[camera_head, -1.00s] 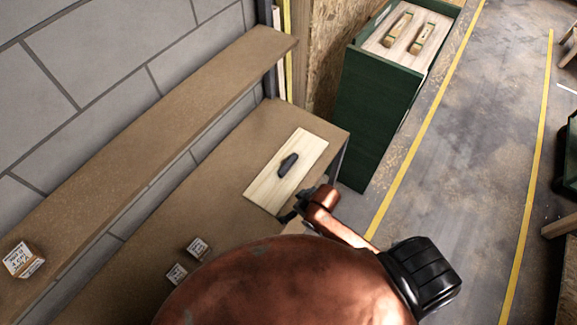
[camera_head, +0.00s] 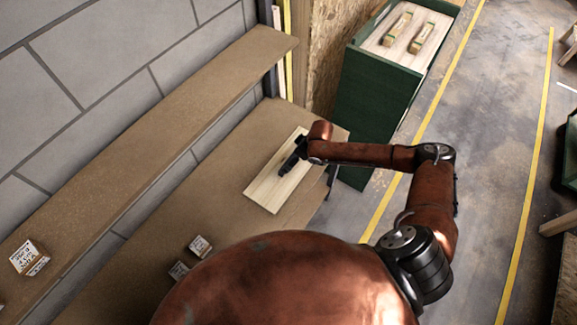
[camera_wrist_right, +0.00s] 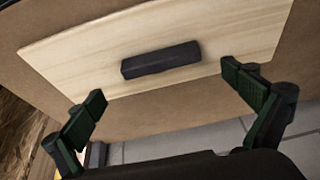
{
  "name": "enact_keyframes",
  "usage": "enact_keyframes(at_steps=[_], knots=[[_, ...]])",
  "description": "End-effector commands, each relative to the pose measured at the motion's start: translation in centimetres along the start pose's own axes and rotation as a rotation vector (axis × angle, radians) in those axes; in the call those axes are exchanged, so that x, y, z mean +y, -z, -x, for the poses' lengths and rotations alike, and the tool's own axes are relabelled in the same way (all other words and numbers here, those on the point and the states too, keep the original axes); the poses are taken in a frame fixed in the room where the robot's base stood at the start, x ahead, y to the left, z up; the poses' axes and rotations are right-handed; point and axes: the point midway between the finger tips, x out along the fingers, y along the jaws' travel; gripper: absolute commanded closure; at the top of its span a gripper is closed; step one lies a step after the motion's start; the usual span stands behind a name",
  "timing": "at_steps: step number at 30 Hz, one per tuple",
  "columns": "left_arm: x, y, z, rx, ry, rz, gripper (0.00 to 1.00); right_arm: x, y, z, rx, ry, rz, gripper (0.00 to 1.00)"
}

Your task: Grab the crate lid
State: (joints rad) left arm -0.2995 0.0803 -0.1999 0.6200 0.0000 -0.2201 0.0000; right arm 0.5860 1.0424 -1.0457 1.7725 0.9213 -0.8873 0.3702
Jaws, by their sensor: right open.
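The crate lid (camera_head: 272,190) is a pale wooden board with a dark bar handle, lying flat on the brown bench. My right gripper (camera_head: 291,158) is over the lid, its arm reaching in from the right and hiding the far part of the board. In the right wrist view the lid (camera_wrist_right: 225,45) fills the upper middle, with its black handle (camera_wrist_right: 161,59) between and beyond the fingertips. The right gripper (camera_wrist_right: 168,90) is open, its two fingers wide apart, and nothing is between the pads. My left gripper is not in view.
The brown bench (camera_head: 225,165) runs beneath a long shelf (camera_head: 150,145) on the block wall. Small labelled boxes (camera_head: 199,246) sit on the bench, and another (camera_head: 28,257) on the shelf. A green cabinet (camera_head: 370,115) stands past the bench's far end.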

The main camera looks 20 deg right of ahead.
Motion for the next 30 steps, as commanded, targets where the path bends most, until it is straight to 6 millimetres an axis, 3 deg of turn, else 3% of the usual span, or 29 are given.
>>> enact_keyframes(at_steps=[16, 25, 30], knots=[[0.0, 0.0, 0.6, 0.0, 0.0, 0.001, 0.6, 0.0, 0.3, -6.6, 0.0, 0.0, 0.001, 0.0], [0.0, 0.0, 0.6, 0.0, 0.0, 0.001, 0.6, 0.0, 0.2, -7.1, 0.0, 0.0, 0.002, 0.0], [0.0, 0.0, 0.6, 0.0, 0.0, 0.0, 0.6, 0.0, 0.2, -7.1, 0.0, 0.0, 0.002, 0.12]])
